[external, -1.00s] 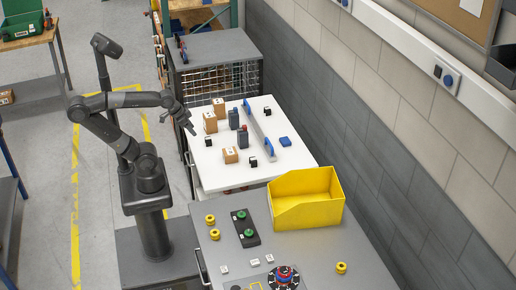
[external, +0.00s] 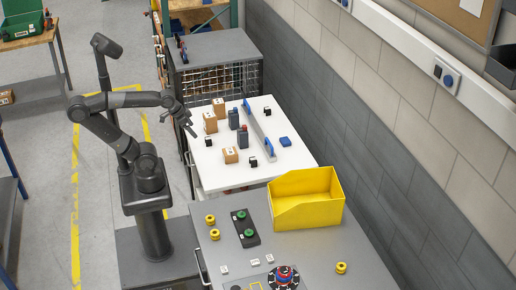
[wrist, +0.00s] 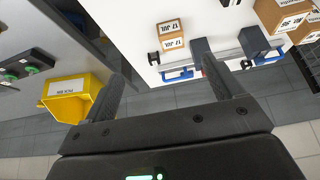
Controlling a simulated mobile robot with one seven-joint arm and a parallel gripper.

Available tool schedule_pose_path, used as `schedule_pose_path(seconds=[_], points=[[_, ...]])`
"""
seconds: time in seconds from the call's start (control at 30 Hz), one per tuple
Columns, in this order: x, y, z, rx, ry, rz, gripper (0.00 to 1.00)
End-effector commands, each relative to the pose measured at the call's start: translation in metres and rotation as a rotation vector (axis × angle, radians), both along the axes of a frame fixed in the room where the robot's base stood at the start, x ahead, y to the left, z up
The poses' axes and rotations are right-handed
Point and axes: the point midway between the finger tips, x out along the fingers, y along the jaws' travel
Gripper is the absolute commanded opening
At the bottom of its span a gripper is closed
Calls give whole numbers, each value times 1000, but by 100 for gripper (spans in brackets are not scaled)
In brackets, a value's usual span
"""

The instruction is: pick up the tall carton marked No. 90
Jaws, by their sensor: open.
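Two upright brown cartons stand on the white table's far left side in the external view: one nearer (external: 210,123) and one behind it (external: 219,107). In the wrist view, a brown carton at the upper right (wrist: 280,14) has a label that seems to read 90; I cannot match it surely to either one. A lower carton (external: 230,155) stands nearer the front; a carton marked 17 JUL (wrist: 170,34) shows in the wrist view. My gripper (external: 188,122) is open and empty above the table's left edge, left of the cartons. Its fingers also show in the wrist view (wrist: 162,66).
A yellow bin (external: 320,212) stands on the grey bench in front. The table's front right is clear.

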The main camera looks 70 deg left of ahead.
Motion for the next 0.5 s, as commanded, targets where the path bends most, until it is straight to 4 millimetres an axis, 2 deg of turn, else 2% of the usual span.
schedule_pose_path(seconds=[0.13,0.27,0.5], points=[[17,9,7,15,21,7,85],[47,29,18,39,61,13,85],[111,85,28,69,139,12,85]])
